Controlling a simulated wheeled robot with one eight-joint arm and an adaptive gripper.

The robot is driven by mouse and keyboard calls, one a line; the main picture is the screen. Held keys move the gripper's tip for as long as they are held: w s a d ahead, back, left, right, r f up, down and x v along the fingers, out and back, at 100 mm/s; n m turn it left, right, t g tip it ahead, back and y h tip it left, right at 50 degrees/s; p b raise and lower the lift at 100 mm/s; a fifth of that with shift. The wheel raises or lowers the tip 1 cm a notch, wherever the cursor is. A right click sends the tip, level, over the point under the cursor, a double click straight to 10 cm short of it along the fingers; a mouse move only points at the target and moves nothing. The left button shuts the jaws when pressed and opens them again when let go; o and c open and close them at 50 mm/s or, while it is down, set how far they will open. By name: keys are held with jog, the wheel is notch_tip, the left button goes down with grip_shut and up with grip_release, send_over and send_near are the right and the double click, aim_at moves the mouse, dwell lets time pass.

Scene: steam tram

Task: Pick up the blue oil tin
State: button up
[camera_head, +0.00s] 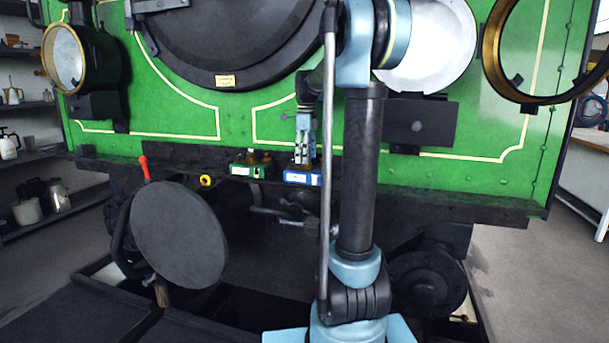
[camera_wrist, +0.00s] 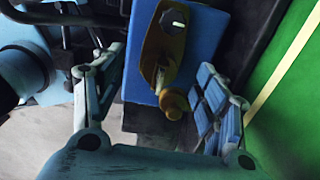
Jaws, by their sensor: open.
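The blue oil tin (camera_head: 302,178) stands on the dark ledge at the front of the green tram, with a pale label on its front. My gripper (camera_head: 305,157) is open and points down just above it. In the wrist view, the tin's blue top (camera_wrist: 207,45) and its brass cap and spout (camera_wrist: 160,50) show between and beyond the fingers of my gripper (camera_wrist: 163,65). The right finger overlaps the tin's edge in that picture. I cannot tell whether either finger touches it. The arm hides none of the tin's front in the head view.
A green tin (camera_head: 250,169) with a brass top stands close to the left of the blue tin. A yellow ring (camera_head: 206,180) is farther left. A round buffer (camera_head: 180,235) and a red-handled lever (camera_head: 145,168) stick out at left. The green front panel (camera_wrist: 290,100) rises close behind.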

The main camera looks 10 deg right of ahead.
jog(key=shift+f, duration=1.25)
jog(key=shift+c, duration=0.5)
grip_shut()
jog(key=shift+r, duration=0.1)
